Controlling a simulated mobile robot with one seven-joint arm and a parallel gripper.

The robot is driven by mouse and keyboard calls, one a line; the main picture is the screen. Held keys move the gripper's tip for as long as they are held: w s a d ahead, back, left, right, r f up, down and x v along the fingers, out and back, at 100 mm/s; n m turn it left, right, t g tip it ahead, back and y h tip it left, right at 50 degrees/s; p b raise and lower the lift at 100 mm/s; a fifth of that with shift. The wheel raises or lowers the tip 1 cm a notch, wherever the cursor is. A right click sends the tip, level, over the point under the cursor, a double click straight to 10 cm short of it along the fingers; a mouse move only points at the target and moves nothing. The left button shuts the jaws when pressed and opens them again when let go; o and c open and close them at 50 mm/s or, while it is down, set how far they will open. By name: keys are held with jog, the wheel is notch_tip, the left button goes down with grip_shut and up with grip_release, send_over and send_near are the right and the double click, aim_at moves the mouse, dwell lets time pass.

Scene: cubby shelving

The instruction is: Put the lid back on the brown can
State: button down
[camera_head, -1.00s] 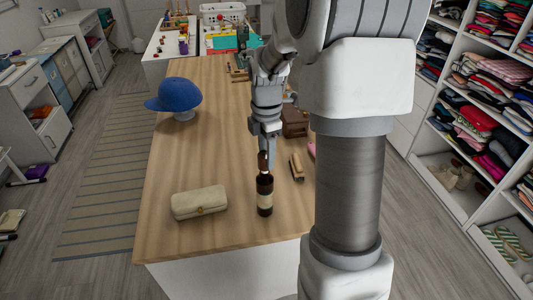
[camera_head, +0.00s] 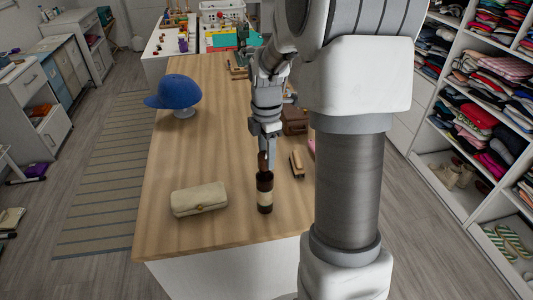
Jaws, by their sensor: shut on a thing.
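The brown can (camera_head: 265,194) is a dark brown, bottle-like container with a pale label, upright near the front edge of the wooden table. My gripper (camera_head: 264,157) points straight down right above it. A small brown piece, which looks like the lid (camera_head: 263,161), is between the fingers, and my gripper is shut on it. The lid is at the top of the can; I cannot tell whether it touches or sits seated on the neck.
A cream clutch bag (camera_head: 199,199) lies left of the can. A brown brush-like item (camera_head: 297,163) and a brown box-like bag (camera_head: 295,120) are to the right. A blue cap (camera_head: 178,93) sits on a stand farther back. The table's (camera_head: 215,150) left middle is clear.

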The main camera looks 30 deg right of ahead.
jog(key=shift+f, duration=0.75)
dwell(1.5)
grip_release()
dwell(0.5)
jog(key=shift+r, duration=0.1)
jog(key=shift+r+p, duration=2.65)
jog(key=shift+r, duration=0.8)
grip_shut()
